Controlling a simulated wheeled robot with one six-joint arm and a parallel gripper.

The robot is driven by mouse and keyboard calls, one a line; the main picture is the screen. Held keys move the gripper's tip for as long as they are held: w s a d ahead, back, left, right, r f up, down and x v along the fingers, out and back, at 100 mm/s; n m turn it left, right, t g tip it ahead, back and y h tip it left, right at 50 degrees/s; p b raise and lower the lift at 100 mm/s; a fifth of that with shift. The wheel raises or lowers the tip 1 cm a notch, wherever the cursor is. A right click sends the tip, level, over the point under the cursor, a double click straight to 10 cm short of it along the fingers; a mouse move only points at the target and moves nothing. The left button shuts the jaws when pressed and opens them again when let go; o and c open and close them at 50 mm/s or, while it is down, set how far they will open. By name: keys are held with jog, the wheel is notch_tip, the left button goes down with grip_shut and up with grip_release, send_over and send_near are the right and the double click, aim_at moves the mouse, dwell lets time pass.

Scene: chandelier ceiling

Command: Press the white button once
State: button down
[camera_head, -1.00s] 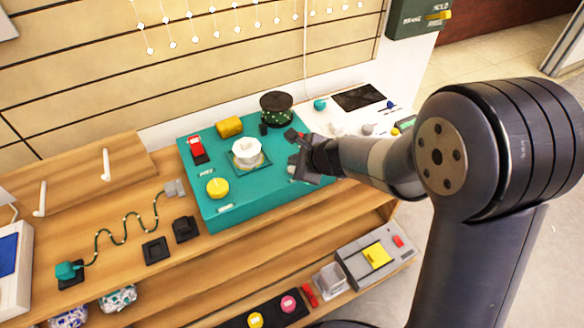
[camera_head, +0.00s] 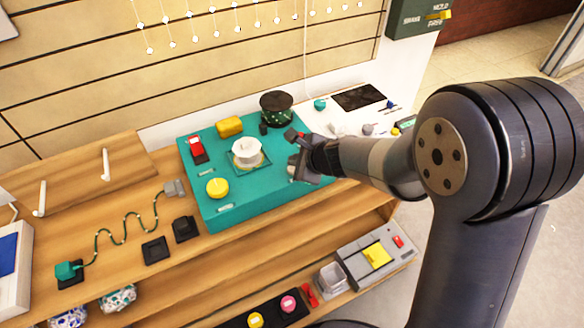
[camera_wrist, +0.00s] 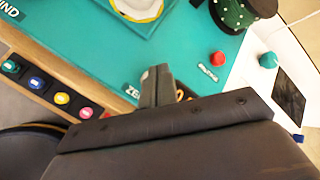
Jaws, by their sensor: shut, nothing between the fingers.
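A teal box (camera_head: 245,205) on the wooden bench carries several controls. A white, round, knob-like piece (camera_head: 247,151) sits on a square plate near its middle; its lower part also shows at the top edge of the wrist view (camera_wrist: 138,8). My gripper (camera_head: 293,168) is shut and empty over the right part of the box, to the right of the white piece and apart from it. In the wrist view its fingertips (camera_wrist: 156,74) are beside a partly covered label starting "ZE". The fingers hide what lies directly beneath them, so I cannot tell whether they touch anything.
A yellow round button (camera_head: 217,187), a red switch (camera_head: 197,150), a yellow block (camera_head: 229,127) and a dark green drum (camera_head: 277,108) stand on the box. A red knob (camera_wrist: 217,58) is near my fingers. A dark tablet (camera_head: 359,97) lies to the right.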

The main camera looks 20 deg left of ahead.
jog(key=shift+f+b, duration=0.35)
jog(key=shift+f, duration=0.05)
jog(key=shift+f+b, duration=0.5)
jog(key=shift+b, duration=0.05)
dwell(0.6)
jog(key=shift+r, duration=0.15)
jog(key=shift+r+p, duration=0.8)
jog(key=shift+p, duration=0.05)
notch_tip(320, 180, up, 5)
jog(key=p, duration=0.4)
jog(key=shift+p, duration=0.35)
jog(key=shift+d, duration=0.1)
dwell(0.4)
